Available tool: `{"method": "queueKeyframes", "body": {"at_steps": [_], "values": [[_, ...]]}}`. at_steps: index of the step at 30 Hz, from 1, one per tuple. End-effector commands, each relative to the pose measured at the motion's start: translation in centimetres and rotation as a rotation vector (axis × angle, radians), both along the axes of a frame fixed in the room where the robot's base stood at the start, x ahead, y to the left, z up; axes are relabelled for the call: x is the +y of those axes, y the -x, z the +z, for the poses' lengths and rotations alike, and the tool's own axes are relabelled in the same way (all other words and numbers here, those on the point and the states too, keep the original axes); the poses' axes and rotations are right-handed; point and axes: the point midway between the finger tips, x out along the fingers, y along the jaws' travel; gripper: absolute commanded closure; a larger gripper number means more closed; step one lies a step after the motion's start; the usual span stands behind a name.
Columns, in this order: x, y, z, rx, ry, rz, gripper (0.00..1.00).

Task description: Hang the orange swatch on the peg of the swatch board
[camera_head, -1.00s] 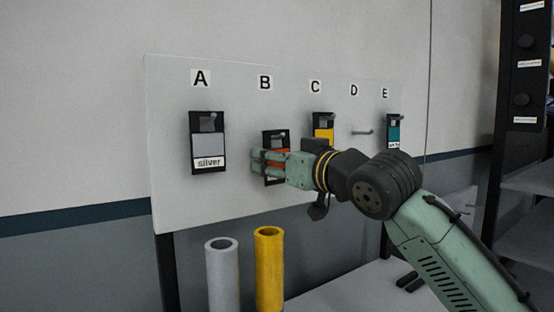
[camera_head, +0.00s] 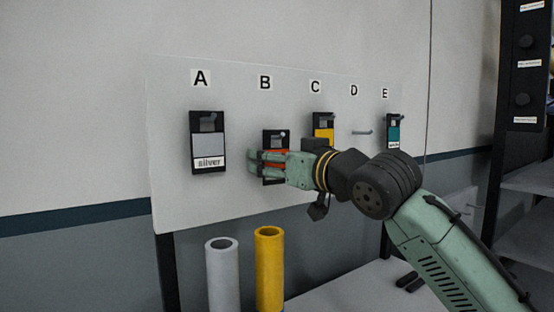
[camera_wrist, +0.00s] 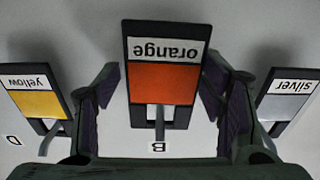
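The orange swatch (camera_wrist: 163,83) is a black card with an orange field and an "orange" label, upside down in the wrist view. It hangs at position B on the swatch board (camera_head: 225,150), with the grey peg (camera_wrist: 159,122) at its slot. In the head view the orange swatch (camera_head: 275,137) is partly hidden behind my fingers. My gripper (camera_head: 257,162) is at the swatch. In the wrist view my gripper (camera_wrist: 162,75) has its fingers spread on both sides of the swatch, with gaps between.
A silver swatch (camera_head: 208,145) hangs at A, a yellow swatch (camera_head: 323,127) at C and a teal swatch (camera_head: 394,134) at E. The peg at D (camera_head: 362,132) is bare. Grey (camera_head: 222,275) and yellow (camera_head: 269,270) rolls stand below the board. Dark shelving (camera_head: 520,85) is at the right.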

Motion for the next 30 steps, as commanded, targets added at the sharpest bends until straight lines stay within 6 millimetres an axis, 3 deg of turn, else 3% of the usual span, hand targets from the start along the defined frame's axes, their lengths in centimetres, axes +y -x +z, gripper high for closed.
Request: {"method": "queueKeyframes", "body": {"at_steps": [14, 30], "values": [[-0.4, 0.6, 0.0, 0.001, -0.001, 0.000, 0.28], [-6.0, 8.8, 0.0, -0.002, -0.001, 0.000, 0.28]]}}
